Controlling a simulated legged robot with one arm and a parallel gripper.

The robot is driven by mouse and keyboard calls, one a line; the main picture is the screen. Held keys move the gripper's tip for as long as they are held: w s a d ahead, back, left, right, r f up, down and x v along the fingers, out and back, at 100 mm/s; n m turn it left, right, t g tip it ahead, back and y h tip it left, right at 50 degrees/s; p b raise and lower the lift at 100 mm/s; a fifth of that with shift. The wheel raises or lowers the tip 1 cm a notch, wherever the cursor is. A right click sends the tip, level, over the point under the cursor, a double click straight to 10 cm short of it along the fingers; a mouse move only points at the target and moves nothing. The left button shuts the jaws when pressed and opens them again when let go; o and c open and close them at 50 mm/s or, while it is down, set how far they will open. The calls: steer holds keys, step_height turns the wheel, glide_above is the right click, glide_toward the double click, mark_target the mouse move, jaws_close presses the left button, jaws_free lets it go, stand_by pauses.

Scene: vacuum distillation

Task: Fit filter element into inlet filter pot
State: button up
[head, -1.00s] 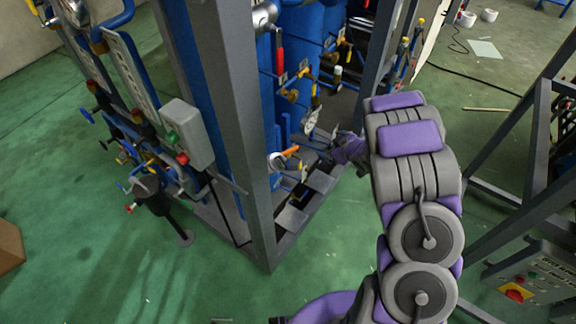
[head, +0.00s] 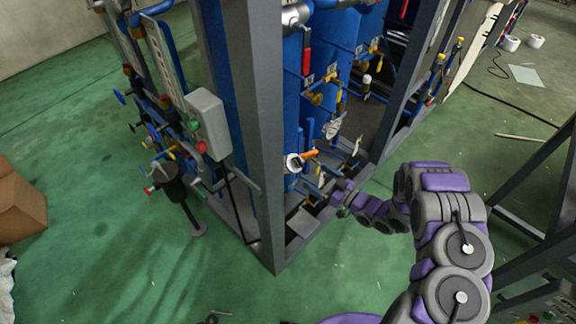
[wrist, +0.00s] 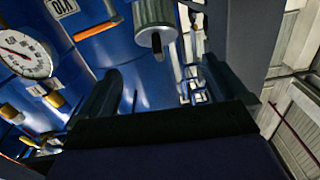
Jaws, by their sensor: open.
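My gripper (head: 342,196) reaches in at the right side of the blue-vessel rig. In the wrist view its two dark fingers (wrist: 160,92) stand apart, with nothing held between them. A pale metal cylinder (wrist: 155,28) with a dark stub hangs beyond the fingertips, in front of a blue vessel. In the head view a white round fitting (head: 293,163) sits beside an orange handle (head: 310,154), just left of and above my gripper. I cannot tell which part is the filter element. A dark pot-like cylinder (head: 174,184) stands on a leg at the rig's left side; whether it is the inlet filter pot is unclear.
A grey upright post (head: 262,130) stands left of my gripper. Blue vessels (head: 316,60) carry valves and handles. A dial gauge (wrist: 24,52) is at left in the wrist view. A cardboard box (head: 18,205) lies at far left.

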mark_target(293, 161)
steer(key=b+x, duration=0.2)
steer(key=x, duration=1)
steer(key=shift+f, duration=0.15)
steer(key=shift+w+a, duration=0.2)
steer(key=shift+w+d, duration=0.1)
steer(key=shift+d, duration=0.2)
steer(key=shift+a, duration=0.3)
steer(key=c, duration=1.2)
